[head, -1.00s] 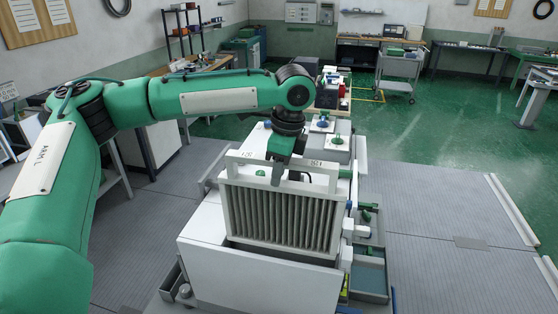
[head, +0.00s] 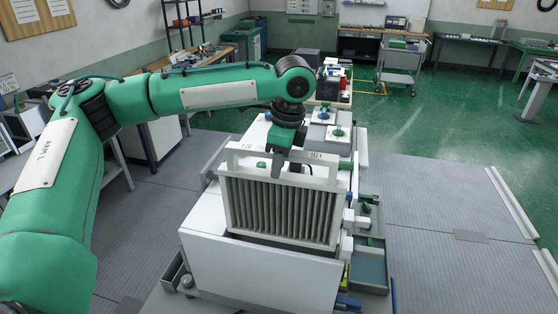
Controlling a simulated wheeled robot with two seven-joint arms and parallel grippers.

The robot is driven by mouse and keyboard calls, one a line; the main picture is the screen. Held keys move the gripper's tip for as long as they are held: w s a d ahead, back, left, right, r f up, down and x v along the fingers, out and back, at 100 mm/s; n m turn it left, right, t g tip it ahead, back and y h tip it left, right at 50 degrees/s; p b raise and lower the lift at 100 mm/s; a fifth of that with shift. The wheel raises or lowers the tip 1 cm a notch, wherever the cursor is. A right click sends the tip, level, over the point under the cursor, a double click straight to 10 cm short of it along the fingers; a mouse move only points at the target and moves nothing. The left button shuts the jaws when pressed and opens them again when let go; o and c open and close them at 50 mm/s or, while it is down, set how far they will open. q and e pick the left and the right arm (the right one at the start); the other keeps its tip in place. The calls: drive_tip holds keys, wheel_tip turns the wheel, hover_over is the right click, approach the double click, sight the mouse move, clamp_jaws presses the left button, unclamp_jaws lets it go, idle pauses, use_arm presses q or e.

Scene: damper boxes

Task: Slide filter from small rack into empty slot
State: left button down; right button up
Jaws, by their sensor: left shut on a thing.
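A pleated filter (head: 280,212) in a pale frame stands upright at the white box (head: 245,270) in the middle of the head view. Its lower edge sits at a dark opening in the top of the box. My left gripper (head: 277,170) points down and is shut on the top of the filter's frame, close to the middle. The fingertips are partly hidden by the frame. I cannot tell how deep the filter's bottom reaches into the opening. I cannot identify the small rack for sure. My right gripper is not in view.
A grey tray (head: 370,268) with green and blue parts is fixed along the box's right side. White blocks with green knobs (head: 338,132) stand behind the filter. Open grey floor (head: 430,200) lies to the right. A trolley (head: 400,70) stands farther back.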

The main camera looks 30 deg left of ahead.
use_arm(q)
drive_tip(key=shift+a+f, duration=0.1)
drive_tip(key=shift+f, duration=0.1)
idle(0.7)
drive_tip(key=shift+f, duration=0.2)
drive_tip(key=shift+f, duration=1.2)
hover_over(279, 219)
drive_tip(key=w, duration=0.2)
drive_tip(key=shift+s+a+f, duration=0.1)
drive_tip(key=shift+a+f, duration=0.05)
drive_tip(key=shift+f, duration=1)
drive_tip(key=shift+s+a+f, duration=0.1)
drive_tip(key=shift+a+f, duration=0.05)
drive_tip(key=shift+f, duration=1.05)
drive_tip(key=shift+a+f, duration=0.15)
drive_tip(key=shift+f, duration=1)
drive_tip(key=shift+f+b, duration=0.6)
drive_tip(key=shift+f, duration=3.3)
